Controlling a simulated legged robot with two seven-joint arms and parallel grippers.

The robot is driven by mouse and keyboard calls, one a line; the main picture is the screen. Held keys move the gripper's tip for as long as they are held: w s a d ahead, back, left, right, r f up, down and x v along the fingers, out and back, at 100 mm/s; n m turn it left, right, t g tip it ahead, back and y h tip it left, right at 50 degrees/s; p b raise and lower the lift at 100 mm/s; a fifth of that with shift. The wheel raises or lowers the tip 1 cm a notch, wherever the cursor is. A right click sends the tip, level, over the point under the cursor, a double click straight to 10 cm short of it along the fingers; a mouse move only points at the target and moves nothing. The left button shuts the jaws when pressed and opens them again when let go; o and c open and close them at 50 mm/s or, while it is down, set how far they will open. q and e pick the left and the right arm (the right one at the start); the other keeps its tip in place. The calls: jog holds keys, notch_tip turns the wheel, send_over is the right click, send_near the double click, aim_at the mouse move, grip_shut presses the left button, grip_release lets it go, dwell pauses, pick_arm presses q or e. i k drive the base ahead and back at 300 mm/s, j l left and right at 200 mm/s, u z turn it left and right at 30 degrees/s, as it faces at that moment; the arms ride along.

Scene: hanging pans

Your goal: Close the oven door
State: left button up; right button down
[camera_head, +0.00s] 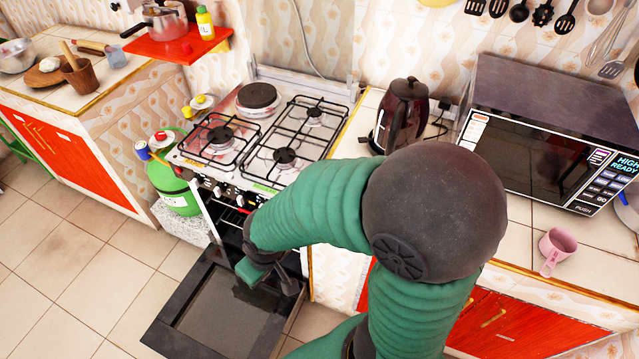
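The oven door (215,312) is dark with a glass panel and hangs open, folded down low in front of the stove (262,130). The dark oven opening shows between the knob panel and the door, partly behind my arm. My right arm comes in from the bottom and bends at a large dark elbow, which hides the area right of the stove. My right gripper (272,276) is over the inner right part of the door. Its fingers are small and partly hidden, and I cannot tell whether it touches the door. My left gripper is not in view.
A green gas cylinder (172,185) stands left of the stove. A counter with red doors (65,155) is farther left. The tiled floor left of the door is clear.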

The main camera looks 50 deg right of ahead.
aim_at(214, 314)
jog(key=k+j+z, duration=0.2)
jog(key=z, duration=0.3)
jog(key=k+j+z, duration=0.2)
jog(key=z, duration=0.25)
jog(key=k+j+z, duration=0.25)
jog(key=z, duration=0.25)
jog(key=k, duration=0.15)
jog(key=i+u, duration=0.35)
jog(key=k, duration=0.1)
